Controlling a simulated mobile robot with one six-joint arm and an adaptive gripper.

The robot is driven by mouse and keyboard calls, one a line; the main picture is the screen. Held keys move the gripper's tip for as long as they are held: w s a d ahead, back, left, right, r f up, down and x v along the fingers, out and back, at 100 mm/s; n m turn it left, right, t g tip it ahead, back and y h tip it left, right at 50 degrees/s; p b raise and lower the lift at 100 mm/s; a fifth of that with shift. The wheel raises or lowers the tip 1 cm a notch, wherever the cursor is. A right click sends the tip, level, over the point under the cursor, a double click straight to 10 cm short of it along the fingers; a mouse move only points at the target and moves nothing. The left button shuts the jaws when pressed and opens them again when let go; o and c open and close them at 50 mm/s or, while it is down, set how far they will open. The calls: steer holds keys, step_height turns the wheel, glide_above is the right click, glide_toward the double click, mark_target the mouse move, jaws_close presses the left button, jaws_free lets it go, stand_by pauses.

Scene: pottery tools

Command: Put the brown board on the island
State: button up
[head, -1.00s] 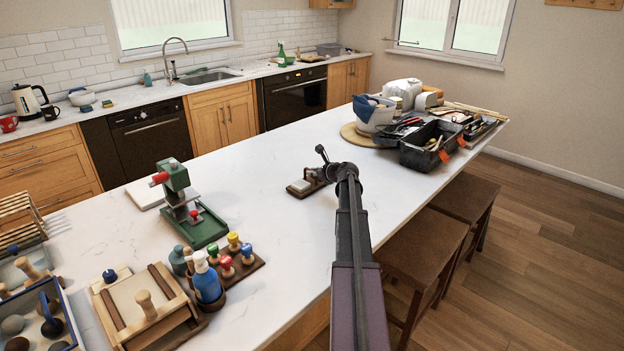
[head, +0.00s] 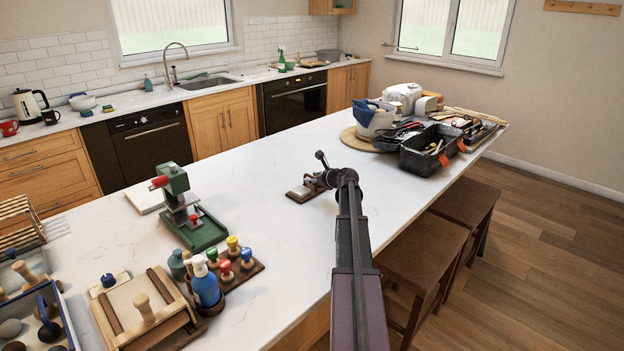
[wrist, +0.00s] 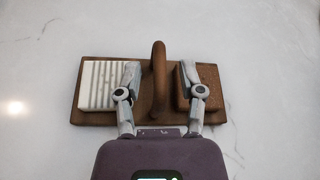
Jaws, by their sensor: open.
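The brown board (head: 294,198) lies flat on the white-topped island (head: 265,150), near its middle. In the wrist view the brown board (wrist: 150,112) carries a white ribbed block at its left, an upright brown handle in the middle and a brown block at its right. My gripper (wrist: 160,72) is open over the board, one finger on each side of the handle. The fingers show a gap to the handle on both sides. In the head view my gripper and arm hide the board's right part.
A green press (head: 185,210), a rack of coloured stamps (head: 245,270) and a blue bottle (head: 205,285) stand to the left. A black toolbox (head: 425,147) and other tools crowd the far right end. Bare countertop lies between. Brown stools (head: 420,255) stand along the right side.

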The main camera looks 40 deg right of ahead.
steer(key=shift+r, duration=0.1)
steer(key=shift+s+r+p, duration=0.25)
steer(key=shift+s+p, duration=0.1)
steer(key=shift+s, duration=0.2)
steer(key=p+v, duration=0.4)
steer(key=v, duration=0.6)
steer(key=shift+s, duration=0.35)
steer(key=shift+r, duration=0.15)
